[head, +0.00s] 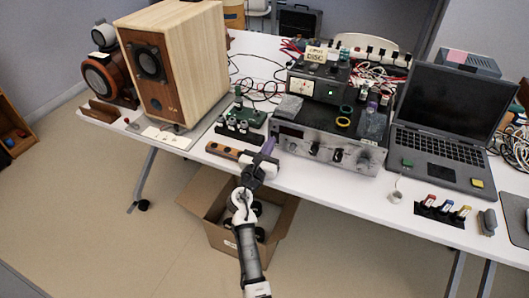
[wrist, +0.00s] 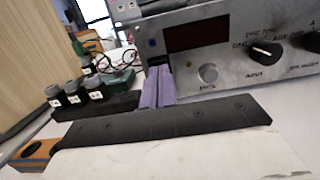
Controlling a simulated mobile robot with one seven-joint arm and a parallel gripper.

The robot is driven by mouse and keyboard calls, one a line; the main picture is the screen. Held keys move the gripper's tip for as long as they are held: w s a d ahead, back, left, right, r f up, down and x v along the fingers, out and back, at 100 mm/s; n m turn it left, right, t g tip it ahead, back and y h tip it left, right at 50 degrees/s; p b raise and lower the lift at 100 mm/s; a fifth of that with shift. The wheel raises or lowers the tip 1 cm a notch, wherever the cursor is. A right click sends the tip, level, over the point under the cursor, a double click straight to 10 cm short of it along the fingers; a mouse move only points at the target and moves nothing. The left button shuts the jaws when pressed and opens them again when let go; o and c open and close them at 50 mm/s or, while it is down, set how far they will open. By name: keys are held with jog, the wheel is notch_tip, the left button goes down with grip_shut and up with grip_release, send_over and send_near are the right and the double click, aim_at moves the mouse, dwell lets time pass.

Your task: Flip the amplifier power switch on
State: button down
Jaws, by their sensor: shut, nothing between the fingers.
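The amplifier (head: 325,150) is a silver-fronted box on the white table, and its front panel (wrist: 228,78) fills the upper right of the wrist view. The panel carries a dark display window (wrist: 197,33), a round silver knob (wrist: 208,73) and a black pointer knob (wrist: 265,52). A small bluish dot (wrist: 152,43) shows near its left edge. I cannot tell which part is the power switch; the fingers may hide it. My gripper (head: 268,146), with purple fingertips (wrist: 158,88), is shut and empty at the panel's lower left corner. I cannot tell whether it touches.
A wooden speaker (head: 195,65) stands left. Black-capped items in a dark holder (wrist: 75,97) and an orange-brown tool (head: 222,151) lie left of my gripper. A laptop (head: 440,125) is right of the amplifier. An open cardboard box (head: 222,240) sits below the table edge.

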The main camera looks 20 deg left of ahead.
jog(key=shift+w, duration=0.25)
jog(key=shift+w+r+p, duration=0.35)
jog(key=shift+r+p, duration=0.15)
jog(key=shift+p, duration=0.1)
jog(key=shift+s+f+b, duration=0.1)
jog(key=shift+f+b, duration=0.05)
jog(key=shift+b, duration=0.15)
jog(key=shift+s, duration=0.1)
